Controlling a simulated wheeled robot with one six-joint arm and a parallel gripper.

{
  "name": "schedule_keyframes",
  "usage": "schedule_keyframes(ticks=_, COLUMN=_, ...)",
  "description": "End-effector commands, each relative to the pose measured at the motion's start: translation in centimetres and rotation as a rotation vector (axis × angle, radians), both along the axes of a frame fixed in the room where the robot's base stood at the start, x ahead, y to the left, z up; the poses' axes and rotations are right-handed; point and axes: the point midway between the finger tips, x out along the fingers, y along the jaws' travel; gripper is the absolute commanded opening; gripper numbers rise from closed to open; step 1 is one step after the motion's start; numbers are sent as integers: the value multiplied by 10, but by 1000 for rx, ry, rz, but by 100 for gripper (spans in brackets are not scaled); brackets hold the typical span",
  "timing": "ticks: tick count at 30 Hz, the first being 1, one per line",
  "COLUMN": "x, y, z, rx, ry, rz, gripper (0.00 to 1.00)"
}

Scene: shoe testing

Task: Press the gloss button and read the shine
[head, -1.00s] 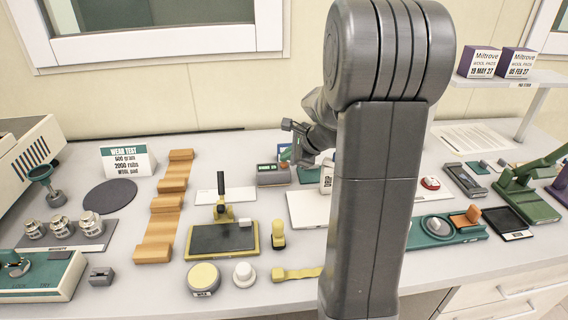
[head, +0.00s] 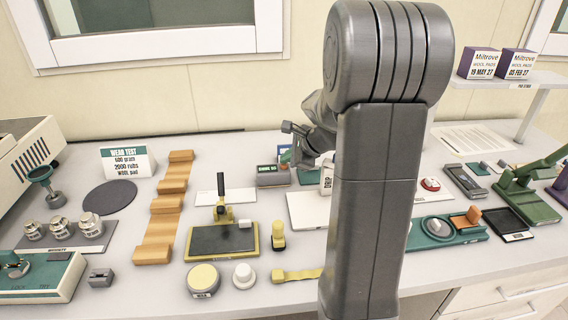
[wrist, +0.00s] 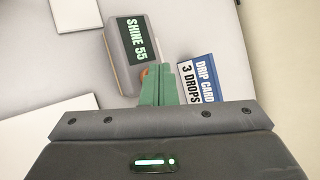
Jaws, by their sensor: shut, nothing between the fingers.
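The gloss meter (wrist: 132,48) is a small grey box with a dark screen that reads "SHINE 55" in pale green letters in the wrist view. It also stands at the back middle of the bench in the head view (head: 272,181). A bit of its orange button (wrist: 144,72) shows beside my fingertips; the rest is hidden by them. My gripper (wrist: 158,68) has green fingers, shut together and empty, with the tips over the meter's button end. I cannot tell whether they touch the button.
A blue and white drip card (wrist: 197,78) reading "3 DROPS" lies right of my fingers in the wrist view. A white card (head: 209,196) and a black pad with a yellow frame (head: 222,242) lie in front of the meter.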

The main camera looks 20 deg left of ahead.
Motion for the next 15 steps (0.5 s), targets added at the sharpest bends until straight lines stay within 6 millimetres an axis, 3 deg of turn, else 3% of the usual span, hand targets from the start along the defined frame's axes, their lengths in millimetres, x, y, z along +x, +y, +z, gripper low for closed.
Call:
schedule_keyframes(ticks=6, x=0, y=0, z=14, rx=0, ry=0, rz=0, gripper=0)
schedule_keyframes(ticks=15, x=0, y=0, z=14, rx=0, ry=0, rz=0, gripper=0)
